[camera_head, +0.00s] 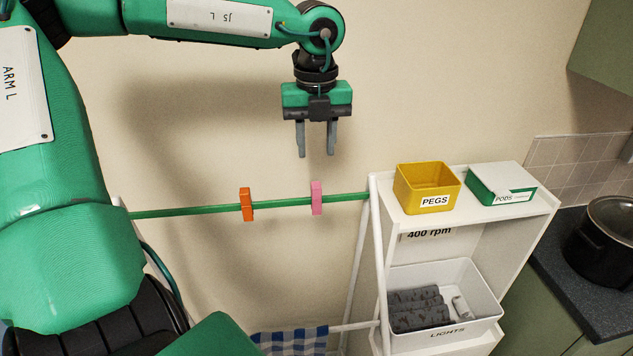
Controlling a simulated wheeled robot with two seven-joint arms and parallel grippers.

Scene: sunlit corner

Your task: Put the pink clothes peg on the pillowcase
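The pink clothes peg (316,198) sits on the green line of the drying rack, near its right end. My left gripper (316,154) points down with its fingers apart, just above the pink peg and not touching it. Nothing is between its fingers. A blue-and-white checked cloth (292,340) hangs at the bottom edge, partly cut off; I cannot tell whether it is the pillowcase. My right gripper is not in view.
An orange peg (246,204) is on the green line (190,210), left of the pink one. A white shelf (480,216) at right holds a yellow PEGS box (412,190), a PODS box (502,182) and a LIGHTS bin (480,312). A dark pot (603,235) stands farther right.

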